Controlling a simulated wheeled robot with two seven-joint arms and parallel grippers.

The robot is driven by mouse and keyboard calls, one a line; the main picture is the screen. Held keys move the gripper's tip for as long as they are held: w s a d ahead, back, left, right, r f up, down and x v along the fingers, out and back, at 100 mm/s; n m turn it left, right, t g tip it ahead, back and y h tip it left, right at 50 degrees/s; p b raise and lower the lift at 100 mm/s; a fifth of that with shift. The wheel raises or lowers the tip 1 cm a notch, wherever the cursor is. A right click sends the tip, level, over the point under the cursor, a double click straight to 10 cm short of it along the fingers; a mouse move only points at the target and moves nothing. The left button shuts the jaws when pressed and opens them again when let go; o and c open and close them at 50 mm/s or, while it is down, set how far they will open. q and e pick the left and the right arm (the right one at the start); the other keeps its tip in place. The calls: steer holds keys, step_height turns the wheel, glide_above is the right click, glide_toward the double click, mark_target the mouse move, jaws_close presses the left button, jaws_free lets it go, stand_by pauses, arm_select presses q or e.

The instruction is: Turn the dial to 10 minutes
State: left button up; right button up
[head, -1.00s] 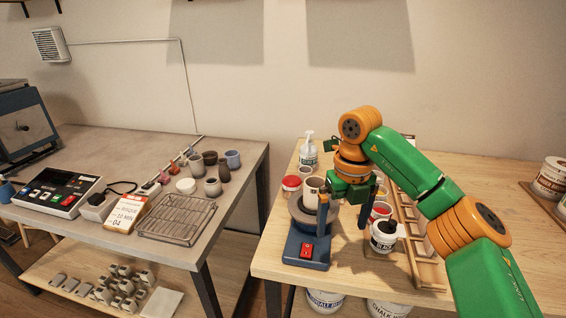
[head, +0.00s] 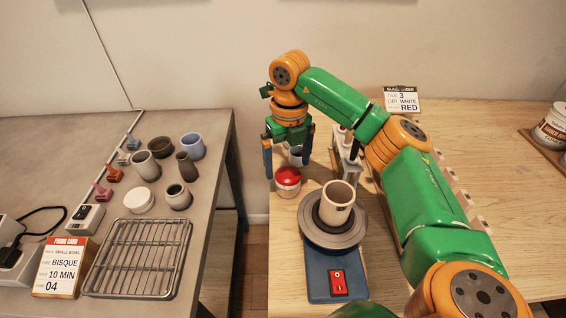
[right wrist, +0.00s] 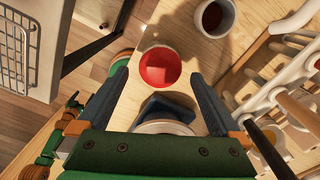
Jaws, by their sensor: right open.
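No dial shows in any view now. My left gripper is not seen in the head view.
A turntable (head: 334,237) with a beige cup (head: 336,203) and a red switch (head: 338,282) stands at the right table's front. A wire rack (head: 139,258) and several pots (head: 146,166) occupy the left table. A floor gap separates the tables.

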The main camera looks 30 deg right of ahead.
mark_target(288, 172)
steer(key=shift+s+f, duration=0.25)
steer(key=shift+f, duration=0.3)
steer(key=shift+s+f, duration=0.2)
steer(key=shift+f, duration=0.3)
steer(key=shift+w+f, duration=0.5)
steer(key=shift+w, duration=0.05)
steer(key=shift+s+r, duration=0.15)
steer(key=shift+s, duration=0.1)
steer(key=c, duration=1.3)
steer(key=shift+w, duration=0.15)
steer(key=shift+m+p, duration=0.3)
steer(key=shift+m, duration=0.5)
